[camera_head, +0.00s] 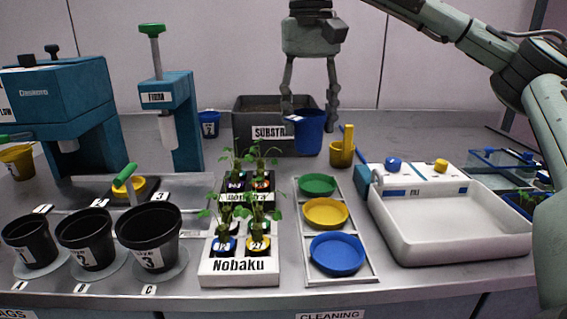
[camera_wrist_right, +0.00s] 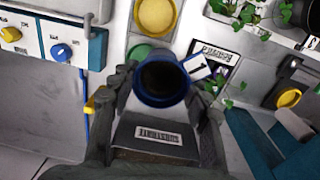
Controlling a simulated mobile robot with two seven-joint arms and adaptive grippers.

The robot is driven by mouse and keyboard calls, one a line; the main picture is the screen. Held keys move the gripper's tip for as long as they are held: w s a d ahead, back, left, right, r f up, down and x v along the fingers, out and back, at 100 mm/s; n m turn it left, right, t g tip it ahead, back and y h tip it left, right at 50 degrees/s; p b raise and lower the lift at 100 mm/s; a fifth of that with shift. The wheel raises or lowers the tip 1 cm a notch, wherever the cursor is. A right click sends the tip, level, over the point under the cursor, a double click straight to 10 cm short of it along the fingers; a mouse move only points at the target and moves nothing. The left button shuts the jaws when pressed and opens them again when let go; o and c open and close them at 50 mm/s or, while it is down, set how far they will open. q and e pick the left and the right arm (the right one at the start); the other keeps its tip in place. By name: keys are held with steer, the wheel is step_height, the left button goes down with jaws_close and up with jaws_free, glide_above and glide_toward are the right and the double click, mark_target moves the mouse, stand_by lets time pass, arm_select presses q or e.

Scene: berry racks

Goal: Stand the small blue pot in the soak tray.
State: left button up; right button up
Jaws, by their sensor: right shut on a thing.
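The blue pot (camera_head: 309,136) is between the fingers of my right gripper (camera_head: 309,118), which is shut on it in front of the substrate box. In the right wrist view the blue pot (camera_wrist_right: 162,84) shows its round rim, a dark inside and a white label on one side. It is held clear of the saucers; whether it touches the box cannot be told. A wide white basin (camera_head: 455,216) with blue and yellow knobs, apparently the soak tray, stands at the right and looks empty. My left gripper is not in view.
A grey substrate box (camera_head: 262,134) stands at the back, a yellow cup (camera_head: 342,154) near it. A rack of green, yellow and blue saucers (camera_head: 337,254) lies left of the basin. A white plant tray (camera_head: 240,266), black pots (camera_head: 150,238) and teal machines (camera_head: 170,100) are farther left.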

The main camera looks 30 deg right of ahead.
steer(key=w+d+f, duration=0.2)
steer(key=w+f, duration=0.1)
steer(key=w+d+f, duration=0.6)
steer(key=f, duration=0.1)
steer(key=shift+w+f, duration=0.1)
steer(key=shift+a+f, duration=0.1)
steer(key=shift+f, duration=0.25)
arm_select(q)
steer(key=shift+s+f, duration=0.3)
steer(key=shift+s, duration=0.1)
